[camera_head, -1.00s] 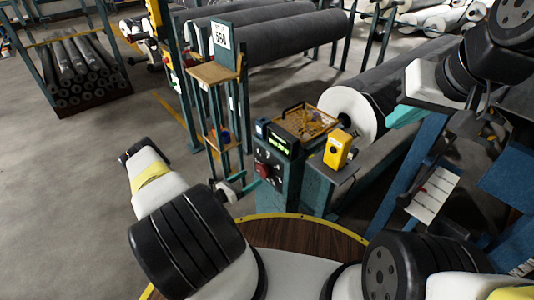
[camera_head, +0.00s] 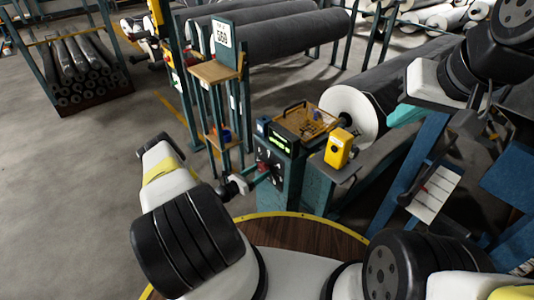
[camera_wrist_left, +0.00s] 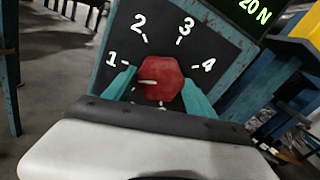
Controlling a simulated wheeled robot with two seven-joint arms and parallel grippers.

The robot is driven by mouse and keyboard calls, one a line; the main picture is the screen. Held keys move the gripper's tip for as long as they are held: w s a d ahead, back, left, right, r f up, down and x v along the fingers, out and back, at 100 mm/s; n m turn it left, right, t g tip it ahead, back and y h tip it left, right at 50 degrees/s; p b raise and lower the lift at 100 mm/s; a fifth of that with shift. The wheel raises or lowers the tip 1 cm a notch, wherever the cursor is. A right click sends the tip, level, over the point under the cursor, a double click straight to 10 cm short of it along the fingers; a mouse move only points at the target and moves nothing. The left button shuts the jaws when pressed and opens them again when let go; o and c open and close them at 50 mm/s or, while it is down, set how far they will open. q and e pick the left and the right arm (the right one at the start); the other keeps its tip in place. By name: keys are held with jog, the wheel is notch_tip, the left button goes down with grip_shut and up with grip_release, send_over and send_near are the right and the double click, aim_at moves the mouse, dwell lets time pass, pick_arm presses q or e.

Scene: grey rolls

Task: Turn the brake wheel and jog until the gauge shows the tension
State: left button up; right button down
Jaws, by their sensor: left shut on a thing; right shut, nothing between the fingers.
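The red brake knob (camera_wrist_left: 160,78) sits on a dark dial plate marked 1 to 4 in the left wrist view. Its white pointer line points left, a little below the 1. My left gripper (camera_wrist_left: 159,88) has its teal fingers on either side of the knob, shut on it. In the head view my left gripper (camera_head: 262,172) reaches the front of the teal control post. The gauge display (camera_wrist_left: 256,10) reads 20 N, partly cut off; it also shows on the post in the head view (camera_head: 280,140). My right gripper (camera_head: 405,115) is shut and empty at the right, apart from the controls.
A yellow box (camera_head: 339,148) with a dark round button stands right of the post. A numbered sign (camera_head: 223,40) stands on a stand at the left. A large grey roll (camera_head: 385,85) lies behind.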

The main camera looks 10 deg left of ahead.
pick_arm(q)
jog(key=shift+c, duration=0.2)
jog(key=m, duration=0.4)
jog(key=shift+m, duration=0.4)
jog(key=m, duration=0.4)
jog(key=shift+m, duration=0.4)
jog(key=m, duration=0.4)
jog(key=shift+s+f, duration=0.1)
jog(key=shift+m, duration=2.1)
jog(key=o, duration=1.4)
